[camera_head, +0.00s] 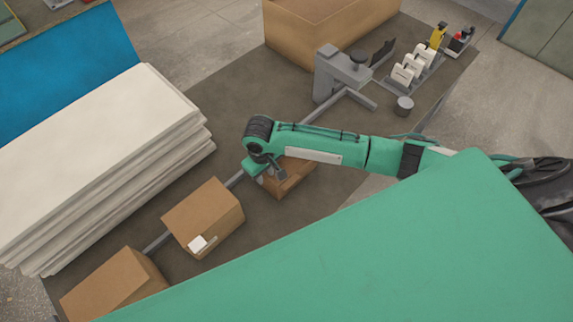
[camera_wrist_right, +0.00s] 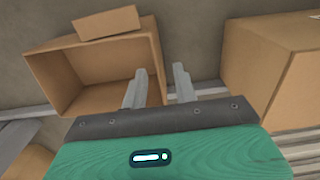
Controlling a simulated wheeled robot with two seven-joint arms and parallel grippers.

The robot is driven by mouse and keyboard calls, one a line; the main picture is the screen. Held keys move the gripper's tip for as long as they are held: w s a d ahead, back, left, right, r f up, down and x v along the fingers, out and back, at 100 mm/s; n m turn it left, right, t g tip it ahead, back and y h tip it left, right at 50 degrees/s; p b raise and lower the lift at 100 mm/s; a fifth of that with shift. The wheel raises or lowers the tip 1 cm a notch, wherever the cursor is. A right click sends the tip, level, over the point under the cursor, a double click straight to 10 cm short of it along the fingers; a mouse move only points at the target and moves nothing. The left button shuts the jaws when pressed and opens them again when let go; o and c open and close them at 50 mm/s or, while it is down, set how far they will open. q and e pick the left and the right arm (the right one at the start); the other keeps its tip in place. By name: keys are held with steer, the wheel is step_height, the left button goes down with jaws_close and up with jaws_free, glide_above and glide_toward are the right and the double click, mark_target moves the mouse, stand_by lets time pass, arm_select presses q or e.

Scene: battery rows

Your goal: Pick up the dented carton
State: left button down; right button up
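Three brown cartons stand in a row. The far carton (camera_head: 292,180) lies partly hidden under my right gripper (camera_head: 268,172). In the right wrist view this carton (camera_wrist_right: 62,72) shows an open, hollow side and a raised flap (camera_wrist_right: 107,22); a dent cannot be made out for certain. My right gripper (camera_wrist_right: 160,75) is open there, its two fingers apart on either side of the carton's right wall, with nothing clearly held. The middle carton (camera_head: 203,215) has a white label, and the near carton (camera_head: 110,288) is at bottom left. My left gripper is not in view.
A grey rail (camera_head: 155,243) runs beneath the carton row. A stack of white sheets (camera_head: 100,160) stands at left. A large brown box (camera_head: 330,25), a grey stand (camera_head: 330,75) and a small rack (camera_head: 412,70) stand at the back. Another carton (camera_wrist_right: 275,60) is close right in the wrist view.

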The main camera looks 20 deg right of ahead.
step_height(320, 180, down, 5)
steer(key=shift+s+d+p, duration=0.1)
steer(key=shift+p, duration=0.95)
steer(key=shift+f, duration=0.4)
jaws_close()
